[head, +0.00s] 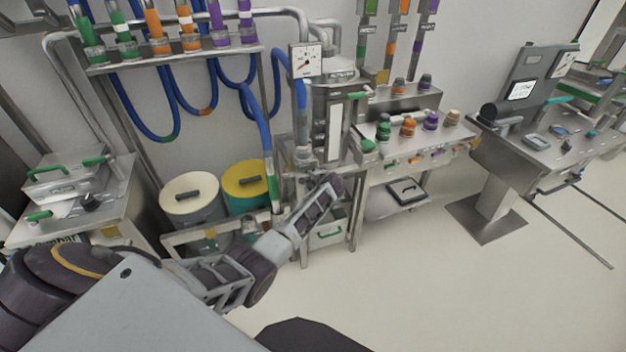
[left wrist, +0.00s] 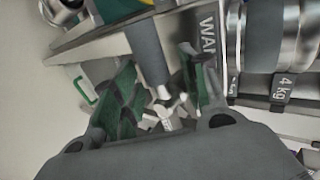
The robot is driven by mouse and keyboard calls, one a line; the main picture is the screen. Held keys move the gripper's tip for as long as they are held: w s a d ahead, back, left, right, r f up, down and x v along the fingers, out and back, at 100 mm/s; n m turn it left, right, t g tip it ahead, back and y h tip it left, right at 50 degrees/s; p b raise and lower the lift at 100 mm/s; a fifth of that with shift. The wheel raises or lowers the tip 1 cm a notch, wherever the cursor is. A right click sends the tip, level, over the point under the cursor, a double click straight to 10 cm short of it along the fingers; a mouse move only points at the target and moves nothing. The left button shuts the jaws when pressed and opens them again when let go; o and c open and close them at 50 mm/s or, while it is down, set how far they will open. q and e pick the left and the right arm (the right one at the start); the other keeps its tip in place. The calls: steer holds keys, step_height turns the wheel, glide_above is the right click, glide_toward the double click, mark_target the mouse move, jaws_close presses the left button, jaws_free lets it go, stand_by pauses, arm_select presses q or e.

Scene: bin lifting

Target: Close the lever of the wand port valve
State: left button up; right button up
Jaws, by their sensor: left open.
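My left gripper (head: 328,190) is open below the steel vessel (head: 334,118) in the head view. In the left wrist view its green-padded fingers (left wrist: 157,60) stand on either side of a dark grey rod-like part (left wrist: 147,48). A bright metal fitting (left wrist: 165,106) shows at that part's near end. I cannot tell whether the fingers touch either one. A blue hose (head: 301,100) runs down to metal fittings (head: 303,156) at the vessel's lower left. I cannot pick out the valve's lever for certain; the gripper may hide it. My right gripper is not in view.
A white-lidded bin (head: 190,192) and a yellow-lidded bin (head: 245,180) stand left of the gripper. A steel bench with coloured caps (head: 410,150) stands to the right, with a scale (head: 405,190) on its lower shelf. The floor in front is clear.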

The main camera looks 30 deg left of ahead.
arm_select(q)
steer(key=v, duration=1.2)
stand_by(0.7)
steer(key=shift+w, duration=0.1)
stand_by(0.5)
